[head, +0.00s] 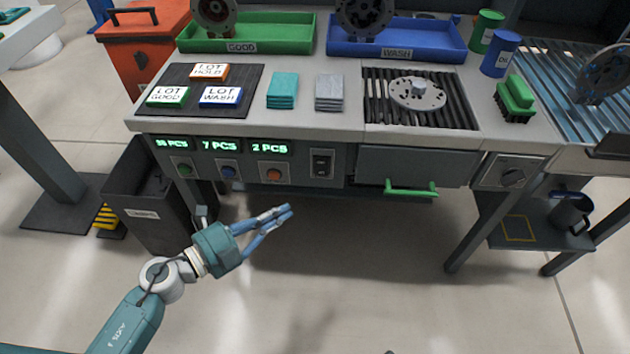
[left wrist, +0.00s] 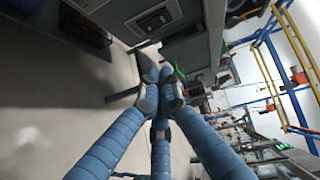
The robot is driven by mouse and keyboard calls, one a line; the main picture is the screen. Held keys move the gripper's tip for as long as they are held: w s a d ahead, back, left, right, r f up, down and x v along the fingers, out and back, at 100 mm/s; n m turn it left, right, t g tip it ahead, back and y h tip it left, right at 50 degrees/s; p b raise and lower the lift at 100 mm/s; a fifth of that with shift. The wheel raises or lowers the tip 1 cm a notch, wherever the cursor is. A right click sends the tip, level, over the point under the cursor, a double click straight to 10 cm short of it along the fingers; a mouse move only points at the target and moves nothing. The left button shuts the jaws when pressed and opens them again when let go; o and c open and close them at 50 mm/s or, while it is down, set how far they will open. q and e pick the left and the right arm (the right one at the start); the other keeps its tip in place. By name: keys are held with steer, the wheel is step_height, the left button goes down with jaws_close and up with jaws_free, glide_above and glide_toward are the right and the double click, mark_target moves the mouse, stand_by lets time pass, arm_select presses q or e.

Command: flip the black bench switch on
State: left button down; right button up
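The black bench switch (head: 321,163) is a small rocker in a grey plate on the front panel of the bench, right of the orange button. Its on or off position is too small to tell. My left gripper (head: 288,212) is below and a little left of the switch, in front of the bench and apart from it. Its blue fingers point right, with their tips drawn together and nothing between them. In the left wrist view the fingertips (left wrist: 161,88) also meet, empty. My right gripper is not in view.
Green (head: 183,170), blue (head: 228,172) and orange (head: 273,174) buttons sit under lit counters, left of the switch. A drawer with a green handle (head: 411,188) is to its right. A dark bin (head: 150,215) stands at left. The floor before the bench is clear.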

arm_select(q)
steer(key=shift+d, duration=0.1)
steer(key=b, duration=0.1)
glide_toward(326, 173)
steer(key=w+d, duration=0.2)
steer(key=d, duration=0.3)
steer(key=shift+w+a+f, duration=0.15)
steer(key=shift+w+f, duration=0.2)
steer(key=shift+w, duration=0.3)
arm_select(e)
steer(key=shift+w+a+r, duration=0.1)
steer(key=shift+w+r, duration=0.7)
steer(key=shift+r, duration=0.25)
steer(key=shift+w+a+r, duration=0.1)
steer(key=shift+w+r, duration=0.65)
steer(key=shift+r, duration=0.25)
arm_select(q)
steer(key=shift+b, duration=0.4)
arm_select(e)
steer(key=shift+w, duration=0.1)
